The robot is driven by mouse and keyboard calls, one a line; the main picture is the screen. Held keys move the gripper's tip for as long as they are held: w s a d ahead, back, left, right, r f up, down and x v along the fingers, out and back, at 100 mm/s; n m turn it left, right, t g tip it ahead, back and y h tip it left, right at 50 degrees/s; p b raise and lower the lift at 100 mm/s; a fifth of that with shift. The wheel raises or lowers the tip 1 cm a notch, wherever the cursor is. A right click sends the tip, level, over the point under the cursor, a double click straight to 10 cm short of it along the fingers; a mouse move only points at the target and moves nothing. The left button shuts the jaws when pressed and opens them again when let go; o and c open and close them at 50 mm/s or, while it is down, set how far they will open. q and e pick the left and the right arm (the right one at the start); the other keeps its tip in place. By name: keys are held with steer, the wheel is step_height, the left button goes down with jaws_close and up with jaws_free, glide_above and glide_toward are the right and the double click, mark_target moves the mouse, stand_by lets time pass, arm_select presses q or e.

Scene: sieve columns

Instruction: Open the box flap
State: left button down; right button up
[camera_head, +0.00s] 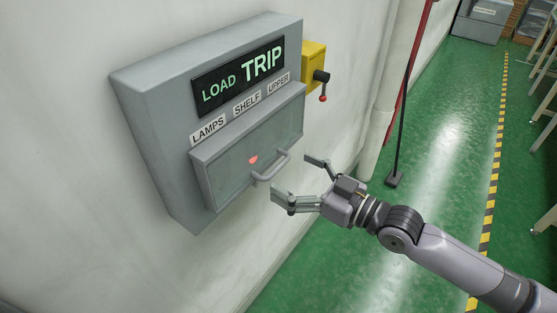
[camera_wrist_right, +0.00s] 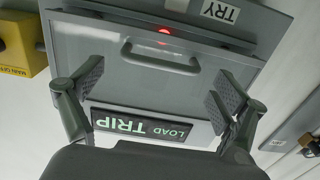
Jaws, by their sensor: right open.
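The grey wall box (camera_head: 160,130) carries a flap (camera_head: 225,175) on its lower front, which looks shut. The flap has a bar handle (camera_head: 272,170) and a small red light beside it. In the right wrist view, turned upside down, the flap (camera_wrist_right: 190,85) and its handle (camera_wrist_right: 160,62) lie ahead of the fingers. My right gripper (camera_head: 293,176) is open and empty, its fingers spread just in front of the handle, apart from it as far as I can tell. It also shows in the right wrist view (camera_wrist_right: 157,88). My left gripper is not in view.
A lit display (camera_head: 240,75) reading LOAD TRIP sits above the flap, with labels LAMPS, SHELF and UPPER below it. A yellow switch box (camera_head: 313,62) with a red-knobbed lever is mounted to the right. A pale pipe (camera_head: 385,100) stands beyond. The green floor is mostly clear.

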mark_target(281, 167)
steer(key=shift+p+x, duration=0.45)
steer(key=shift+x, duration=1.65)
steer(key=shift+r, duration=0.1)
steer(key=c, duration=1.4)
